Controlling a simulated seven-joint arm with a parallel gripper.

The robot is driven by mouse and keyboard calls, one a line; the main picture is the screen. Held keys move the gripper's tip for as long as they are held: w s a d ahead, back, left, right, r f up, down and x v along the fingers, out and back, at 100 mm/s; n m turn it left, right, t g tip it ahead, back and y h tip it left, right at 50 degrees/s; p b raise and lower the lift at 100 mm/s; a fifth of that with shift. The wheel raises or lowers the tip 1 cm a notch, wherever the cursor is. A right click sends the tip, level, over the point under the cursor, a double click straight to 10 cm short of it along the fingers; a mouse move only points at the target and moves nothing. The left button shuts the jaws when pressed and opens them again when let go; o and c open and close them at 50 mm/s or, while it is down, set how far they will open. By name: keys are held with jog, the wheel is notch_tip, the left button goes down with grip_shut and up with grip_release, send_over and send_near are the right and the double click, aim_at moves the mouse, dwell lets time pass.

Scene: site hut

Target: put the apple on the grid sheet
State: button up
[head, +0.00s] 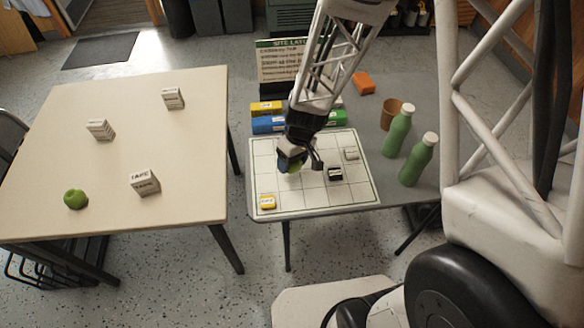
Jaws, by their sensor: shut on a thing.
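A green apple (76,199) sits on the cream table at the left, near its front left corner. The white grid sheet (312,198) lies on the grey table. My gripper (293,163) is over the left middle part of the sheet, far to the right of that apple. It is shut on a small greenish thing (293,168). The fingers hide most of this thing, and I cannot tell what it is or whether it touches the sheet.
On the sheet are a yellow block (268,201), a black block (334,173) and a pale block (351,153). Two green bottles (407,148) and a brown cup (391,113) stand to the right. Coloured blocks (268,124) and a sign (282,62) are behind. Small boxes (144,182) stand on the cream table (120,100).

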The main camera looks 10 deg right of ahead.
aim_at(292, 169)
jog(key=shift+f, duration=0.1)
jog(key=shift+d+x, duration=0.15)
jog(key=shift+x, duration=0.65)
jog(key=shift+d+x, duration=0.2)
jog(key=shift+x, duration=0.6)
jog(key=shift+w+f, duration=0.2)
jog(key=shift+f, duration=0.05)
jog(key=o, duration=1)
jog(key=shift+r, duration=0.15)
jog(key=v, duration=1.2)
jog(key=shift+r, duration=0.1)
